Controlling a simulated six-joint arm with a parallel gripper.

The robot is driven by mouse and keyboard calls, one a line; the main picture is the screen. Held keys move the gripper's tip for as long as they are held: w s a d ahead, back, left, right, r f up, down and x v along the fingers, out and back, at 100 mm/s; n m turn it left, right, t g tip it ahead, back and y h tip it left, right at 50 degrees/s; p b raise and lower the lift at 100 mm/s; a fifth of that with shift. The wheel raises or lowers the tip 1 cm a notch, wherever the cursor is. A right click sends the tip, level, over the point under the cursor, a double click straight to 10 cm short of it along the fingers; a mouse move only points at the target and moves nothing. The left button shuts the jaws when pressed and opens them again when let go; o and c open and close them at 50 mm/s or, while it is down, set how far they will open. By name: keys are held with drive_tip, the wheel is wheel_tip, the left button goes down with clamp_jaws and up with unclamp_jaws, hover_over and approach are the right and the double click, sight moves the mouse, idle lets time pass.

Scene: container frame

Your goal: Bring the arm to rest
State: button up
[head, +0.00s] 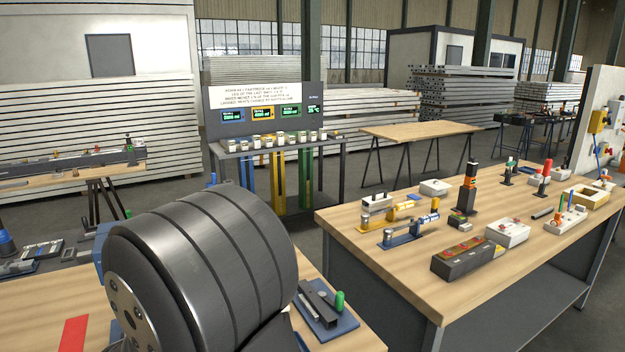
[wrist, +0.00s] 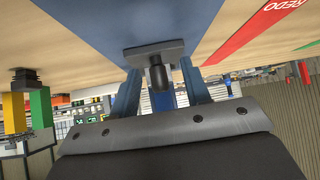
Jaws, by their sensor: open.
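My gripper (wrist: 160,72) shows in the wrist view with its two blue fingers apart. A dark grey plate with a black rounded knob (wrist: 157,76) shows between and beyond the fingers; I cannot tell whether they touch it. Behind it is a broad blue strip on a light wooden surface (wrist: 80,32). In the head view a large dark ribbed cylinder, part of my arm, fills the lower left over the near bench (head: 40,300). My gripper is not visible there.
A red marking (head: 73,334) lies on the near bench; a red area with lettering (wrist: 262,26) shows in the wrist view. A blue fixture with a green knob (head: 325,308) sits right of my arm. The right bench (head: 350,225) carries several devices. A display stand (head: 266,96) is behind.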

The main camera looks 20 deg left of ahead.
drive_tip(key=v, duration=0.6)
